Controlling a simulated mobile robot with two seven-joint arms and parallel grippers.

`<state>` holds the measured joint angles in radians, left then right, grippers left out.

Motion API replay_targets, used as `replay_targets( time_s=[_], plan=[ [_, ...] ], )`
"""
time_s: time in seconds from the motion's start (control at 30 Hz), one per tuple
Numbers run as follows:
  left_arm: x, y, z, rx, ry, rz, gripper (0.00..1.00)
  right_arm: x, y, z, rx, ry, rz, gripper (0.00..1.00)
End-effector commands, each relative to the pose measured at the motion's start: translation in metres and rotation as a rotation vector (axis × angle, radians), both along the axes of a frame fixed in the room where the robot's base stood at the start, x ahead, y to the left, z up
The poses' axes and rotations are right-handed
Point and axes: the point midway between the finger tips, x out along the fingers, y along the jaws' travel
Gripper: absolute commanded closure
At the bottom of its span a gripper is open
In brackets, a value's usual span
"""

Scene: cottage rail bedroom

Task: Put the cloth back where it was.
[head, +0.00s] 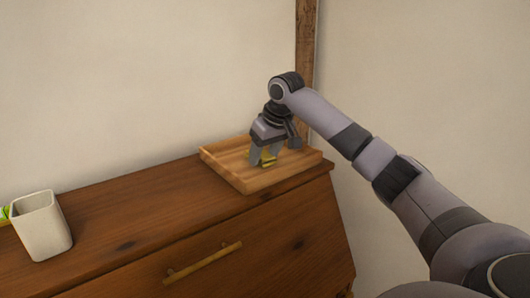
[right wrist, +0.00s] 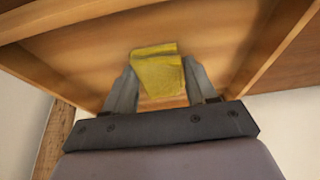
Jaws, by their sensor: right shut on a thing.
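A small folded yellow cloth (right wrist: 158,72) is between the fingers of my right gripper (right wrist: 160,88) in the right wrist view. In the head view the right gripper (head: 266,154) points down into a shallow wooden tray (head: 229,174), and the cloth (head: 268,161) shows at its fingertips. The gripper is shut on the cloth, low over the tray floor. I cannot tell whether the cloth touches the floor. My left gripper is not in view.
The tray stands at the right end of a brown wooden dresser (head: 130,215) against the wall. A white cup (head: 43,228) stands at the dresser's left, with something green and yellow (head: 5,213) beside it. The dresser top between cup and tray is clear.

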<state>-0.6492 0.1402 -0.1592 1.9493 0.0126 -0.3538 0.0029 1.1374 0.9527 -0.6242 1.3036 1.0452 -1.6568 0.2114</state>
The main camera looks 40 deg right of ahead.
Motion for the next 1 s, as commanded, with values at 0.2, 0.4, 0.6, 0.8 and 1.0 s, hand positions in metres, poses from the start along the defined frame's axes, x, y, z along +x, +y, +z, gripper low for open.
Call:
replay_targets(
  time_s=[0.2, 0.4, 0.6, 0.8, 1.0],
  plan=[
    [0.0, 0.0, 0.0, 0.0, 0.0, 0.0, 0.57, 0.0, 0.0, -0.003, 0.0, 0.001, 0.0, 0.68],
    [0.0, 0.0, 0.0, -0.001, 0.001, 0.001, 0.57, 0.0, 0.0, -0.003, -0.001, 0.001, 0.0, 0.18],
    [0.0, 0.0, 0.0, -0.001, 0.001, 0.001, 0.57, 0.0, 0.0, -0.002, -0.001, 0.0, -0.001, 0.18],
    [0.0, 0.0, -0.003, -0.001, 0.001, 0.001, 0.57, -0.007, 0.001, 0.019, 0.0, -0.003, -0.001, 0.18],
    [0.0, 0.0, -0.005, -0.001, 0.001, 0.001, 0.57, -0.024, 0.003, 0.061, 0.001, -0.005, -0.001, 0.18]
  ],
)
